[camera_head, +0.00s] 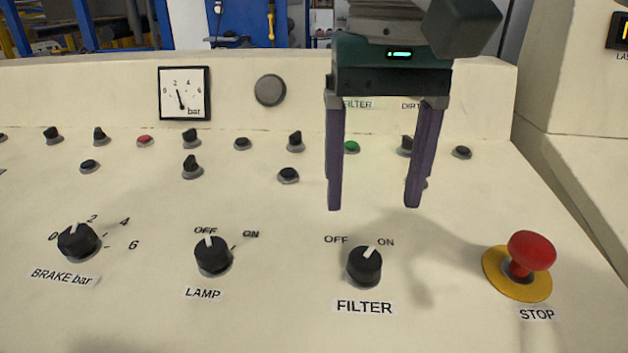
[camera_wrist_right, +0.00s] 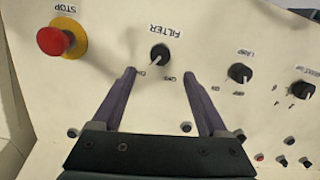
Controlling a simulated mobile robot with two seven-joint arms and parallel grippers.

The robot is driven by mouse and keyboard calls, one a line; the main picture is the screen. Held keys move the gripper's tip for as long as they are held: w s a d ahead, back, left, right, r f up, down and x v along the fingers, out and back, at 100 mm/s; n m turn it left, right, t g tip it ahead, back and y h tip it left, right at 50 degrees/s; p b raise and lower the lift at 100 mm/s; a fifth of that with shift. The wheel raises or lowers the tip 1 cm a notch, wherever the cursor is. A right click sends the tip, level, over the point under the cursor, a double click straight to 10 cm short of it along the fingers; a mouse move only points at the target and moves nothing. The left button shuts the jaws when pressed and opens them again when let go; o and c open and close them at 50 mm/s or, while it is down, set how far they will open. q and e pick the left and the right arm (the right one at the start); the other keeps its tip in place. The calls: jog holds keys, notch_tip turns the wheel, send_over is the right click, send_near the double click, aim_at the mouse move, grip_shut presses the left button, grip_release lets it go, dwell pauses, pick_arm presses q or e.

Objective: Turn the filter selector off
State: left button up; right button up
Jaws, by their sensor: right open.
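The filter selector (camera_head: 365,266) is a black round knob with a white pointer line, on the cream panel above its FILTER label (camera_head: 364,307). Its pointer leans up and right, toward ON. In the right wrist view the filter selector (camera_wrist_right: 160,54) shows upside down, beyond the fingertips. My right gripper (camera_head: 374,207) is open and empty, with two purple fingers pointing down. In the head view its fingertips appear above the knob, apart from it. The same right gripper (camera_wrist_right: 158,75) shows in the wrist view with its fingers spread. My left gripper is not in view.
The red STOP button (camera_head: 531,252) on a yellow base stands right of the filter selector. The lamp knob (camera_head: 213,256) and brake knob (camera_head: 78,242) are to the left. Several small buttons and switches line the panel behind. A gauge (camera_head: 185,94) is on the upright back face.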

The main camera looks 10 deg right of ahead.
aim_at(366, 256)
notch_tip(366, 256, down, 8)
jog(key=shift+s+r+b, duration=0.1)
jog(key=shift+b, duration=0.45)
grip_shut()
dwell(0.3)
